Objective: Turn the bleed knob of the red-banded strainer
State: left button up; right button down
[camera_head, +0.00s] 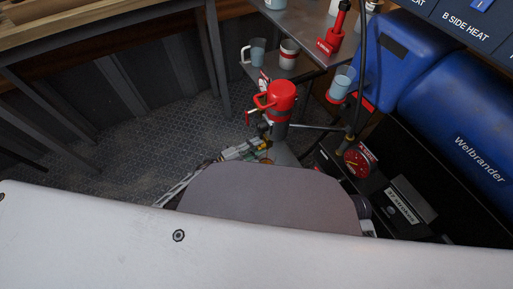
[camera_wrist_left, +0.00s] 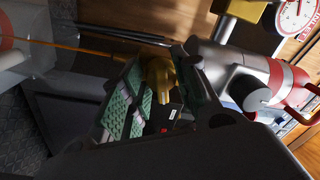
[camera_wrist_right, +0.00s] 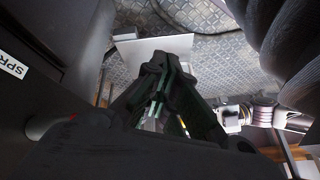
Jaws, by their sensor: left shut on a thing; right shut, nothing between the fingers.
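The red-banded strainer shows in the left wrist view (camera_wrist_left: 277,80) as a silver body with a red band and a red handle at right. In the head view a red-topped, grey-bodied vessel with a red handle (camera_head: 280,97), likely the same strainer, stands at centre. The brass bleed knob (camera_wrist_left: 159,72) is between the green-padded fingers of my left gripper (camera_wrist_left: 163,88), which is shut on it. In the head view my left gripper (camera_head: 258,149) is below the vessel, partly hidden by my body. My right gripper (camera_wrist_right: 166,68) is shut and empty in the right wrist view.
A red gauge (camera_head: 357,162) sits right of the strainer on a pipe. A shelf (camera_head: 310,28) behind holds cups and a red tool. A blue drum (camera_head: 460,135) and blue casing (camera_head: 393,60) stand at right. The patterned floor (camera_head: 165,145) at left is open.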

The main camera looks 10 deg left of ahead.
pick_arm(q)
jog(key=m+b, duration=0.1)
jog(key=m, duration=0.3)
pick_arm(e)
jog(key=shift+w+a+f+t+y, duration=0.15)
jog(key=shift+a+f+t, duration=0.1)
jog(key=shift+f, duration=0.4)
jog(key=shift+w+a+f+t+y, duration=0.1)
jog(key=shift+a+f+t+y, duration=0.1)
jog(key=shift+f, duration=0.4)
jog(key=shift+s+f, duration=0.1)
jog(key=shift+s, duration=0.05)
jog(key=shift+d, duration=0.1)
pick_arm(q)
jog(key=o, duration=1)
jog(key=v, duration=1.2)
jog(key=shift+a, duration=0.1)
pick_arm(e)
jog(key=shift+r, duration=0.2)
